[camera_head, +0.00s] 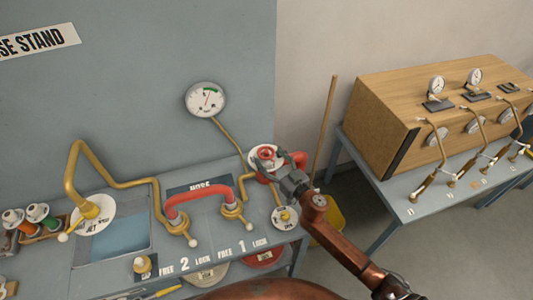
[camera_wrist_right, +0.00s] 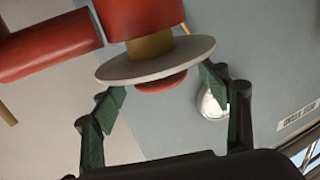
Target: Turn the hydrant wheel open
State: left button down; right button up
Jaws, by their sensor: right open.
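The red hydrant (camera_head: 298,160) stands at the back right corner of the blue-grey bench, with a pale round disc (camera_head: 253,160) and a red round top at its end. In the right wrist view, the pale disc (camera_wrist_right: 130,68) sits on a brass stem between a red body (camera_wrist_right: 140,15) and a red hub (camera_wrist_right: 160,83). I take the disc to be the hydrant wheel. My right gripper (camera_head: 268,170) is at it; in the wrist view the open fingers (camera_wrist_right: 163,84) straddle the hub, their tips close to the disc's rim. Contact cannot be told. My left gripper is not in view.
A pressure gauge (camera_head: 206,99) is on the wall. Brass pipe (camera_head: 120,180) and a red hose loop (camera_head: 190,192) stand left of my right gripper. A wooden box (camera_head: 430,100) with gauges and levers is on a table at right. A wooden pole (camera_head: 326,130) leans behind.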

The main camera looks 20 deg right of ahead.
jog(key=shift+x, duration=1.4)
jog(key=shift+c, duration=0.4)
jog(key=c, duration=1.1)
